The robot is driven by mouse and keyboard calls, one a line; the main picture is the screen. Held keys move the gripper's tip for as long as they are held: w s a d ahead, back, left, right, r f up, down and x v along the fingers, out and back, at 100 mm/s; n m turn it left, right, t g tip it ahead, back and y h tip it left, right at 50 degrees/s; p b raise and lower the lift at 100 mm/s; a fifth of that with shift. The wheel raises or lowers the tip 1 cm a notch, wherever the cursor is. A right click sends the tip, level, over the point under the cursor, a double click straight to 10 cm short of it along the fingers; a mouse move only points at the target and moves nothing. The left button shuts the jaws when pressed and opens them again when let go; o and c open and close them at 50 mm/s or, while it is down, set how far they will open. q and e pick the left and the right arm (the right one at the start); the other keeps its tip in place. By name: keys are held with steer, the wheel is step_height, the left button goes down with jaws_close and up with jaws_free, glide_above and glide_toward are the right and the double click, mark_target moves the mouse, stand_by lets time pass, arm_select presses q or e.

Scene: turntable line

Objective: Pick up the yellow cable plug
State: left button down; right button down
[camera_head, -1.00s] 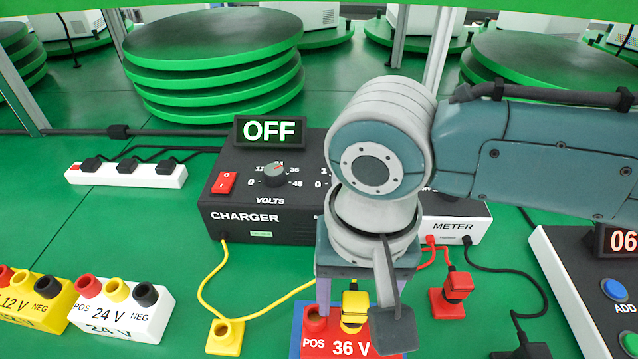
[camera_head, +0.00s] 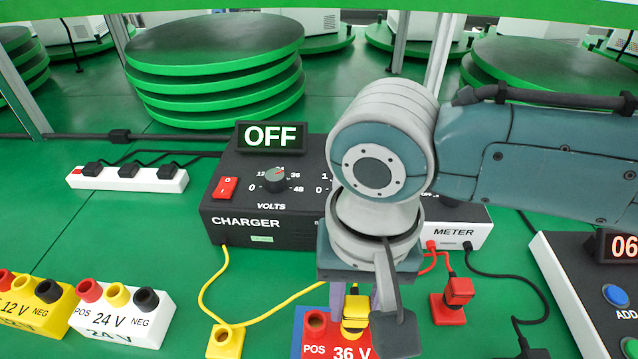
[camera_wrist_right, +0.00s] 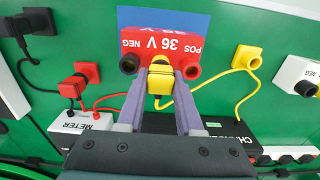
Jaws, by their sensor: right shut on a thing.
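The yellow cable plug (camera_head: 355,313) stands in the middle position of the red 36 V block (camera_head: 318,347), between the POS and NEG sockets. Its yellow cable runs left and back to the charger (camera_head: 255,225). My right gripper (camera_head: 354,308) is shut on the plug from above, one finger on each side. The right wrist view shows the yellow plug (camera_wrist_right: 161,80) between the two purple-grey fingers (camera_wrist_right: 160,92). In the head view my wrist partly hides the plug and the block's NEG side. My left gripper is not in view.
A yellow holder (camera_head: 225,341) stands left of the block, and a red plug (camera_head: 457,292) stands in a red holder at right. The white 24 V block (camera_head: 120,322) is farther left. The meter (camera_head: 462,228) is behind my wrist. The charger display (camera_head: 270,135) reads OFF.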

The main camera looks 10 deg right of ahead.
mark_target(358, 300)
step_height(358, 300, up, 20)
steer(key=p, duration=0.4)
steer(key=shift+f+p, duration=0.15)
steer(key=shift+p, duration=0.15)
steer(key=shift+f, duration=0.15)
